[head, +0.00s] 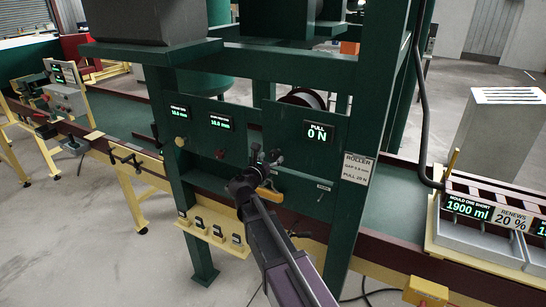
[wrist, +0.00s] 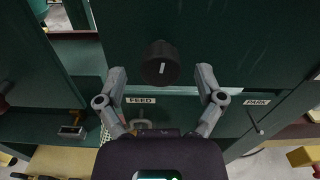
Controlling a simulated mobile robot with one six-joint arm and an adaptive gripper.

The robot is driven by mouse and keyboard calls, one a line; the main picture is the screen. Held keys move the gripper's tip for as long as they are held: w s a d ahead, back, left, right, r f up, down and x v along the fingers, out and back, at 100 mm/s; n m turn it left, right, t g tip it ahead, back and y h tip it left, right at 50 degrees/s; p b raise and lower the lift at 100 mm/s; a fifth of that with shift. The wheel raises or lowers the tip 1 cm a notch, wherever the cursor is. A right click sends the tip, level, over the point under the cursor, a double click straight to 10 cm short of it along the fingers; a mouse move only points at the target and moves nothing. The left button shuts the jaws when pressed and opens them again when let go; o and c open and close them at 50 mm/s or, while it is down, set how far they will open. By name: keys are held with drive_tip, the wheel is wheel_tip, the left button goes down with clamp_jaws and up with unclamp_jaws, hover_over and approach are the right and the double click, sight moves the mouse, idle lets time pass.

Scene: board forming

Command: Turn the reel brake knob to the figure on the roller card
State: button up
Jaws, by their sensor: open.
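The reel brake knob (wrist: 159,63) is a dark round knob with a white pointer mark, upright with a slight tilt, on the green panel in the wrist view. My gripper (wrist: 161,76) is open, its fingertips apart on either side of the knob's lower part; I cannot tell whether they touch it. In the head view my gripper (head: 266,158) is in front of the panel and hides the knob. The pull display (head: 318,133) reads 0 N. The roller card (head: 357,168) is on the right green post; its pull figure is too small to read surely.
A FEED label (wrist: 141,100) and a PARK label (wrist: 257,102) are on the panel below the knob. Two more displays (head: 178,112) (head: 218,122) are at the left. The green post (head: 375,90) stands close on the right. A grey-topped hopper (head: 150,28) is above.

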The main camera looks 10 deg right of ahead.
drive_tip(key=shift+w+d, duration=0.4)
drive_tip(key=shift+w, duration=0.2)
drive_tip(key=c, duration=1.1)
drive_tip(key=shift+c, duration=0.2)
